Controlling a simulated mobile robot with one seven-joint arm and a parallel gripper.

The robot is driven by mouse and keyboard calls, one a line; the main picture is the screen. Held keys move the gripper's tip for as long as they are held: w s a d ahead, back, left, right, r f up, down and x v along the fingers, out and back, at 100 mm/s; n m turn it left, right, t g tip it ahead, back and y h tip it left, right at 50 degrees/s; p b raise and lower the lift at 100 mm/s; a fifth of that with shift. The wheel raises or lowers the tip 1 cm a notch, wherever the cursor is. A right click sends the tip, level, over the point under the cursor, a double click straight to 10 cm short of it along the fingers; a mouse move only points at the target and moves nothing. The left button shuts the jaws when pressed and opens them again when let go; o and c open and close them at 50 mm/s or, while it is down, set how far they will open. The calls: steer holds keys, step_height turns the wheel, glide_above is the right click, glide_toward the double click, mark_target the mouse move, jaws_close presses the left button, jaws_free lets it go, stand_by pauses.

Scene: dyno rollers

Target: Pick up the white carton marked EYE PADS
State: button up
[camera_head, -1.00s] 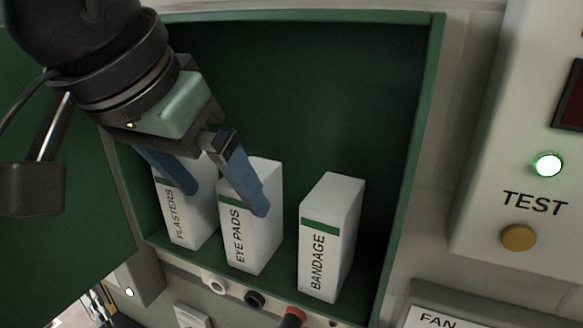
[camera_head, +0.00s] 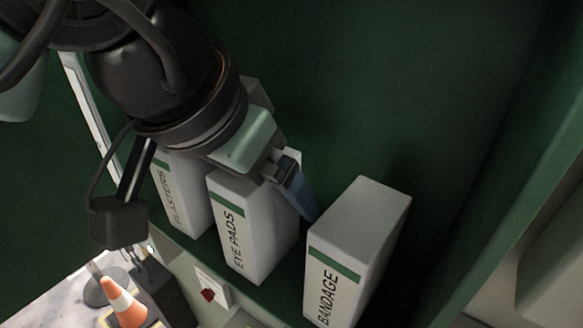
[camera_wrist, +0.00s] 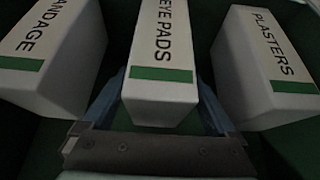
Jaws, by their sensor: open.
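The white EYE PADS carton (camera_head: 243,228) stands upright in the green cabinet, between two other cartons. It also shows in the wrist view (camera_wrist: 161,92), centred, with its green band toward me. My gripper (camera_wrist: 166,95) is open, with one blue finger on each side of the EYE PADS carton. In the head view one blue finger (camera_head: 298,193) shows in the gap right of the carton. The other finger is hidden there. I cannot tell whether the fingers touch the carton.
The PLASTERS carton (camera_head: 180,195) stands close on the left and the BANDAGE carton (camera_head: 352,250) on the right in the head view. The gaps beside the fingers are narrow. The green cabinet back (camera_head: 400,90) is behind. An orange cone (camera_head: 124,302) is below left.

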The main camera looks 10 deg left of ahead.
steer(key=shift+f, duration=0.1)
steer(key=shift+s+d, duration=0.1)
steer(key=shift+s, duration=0.15)
steer(key=shift+c, duration=0.4)
steer(key=shift+s, duration=0.15)
steer(key=shift+c, duration=1.2)
jaws_close()
steer(key=shift+w+r, duration=0.2)
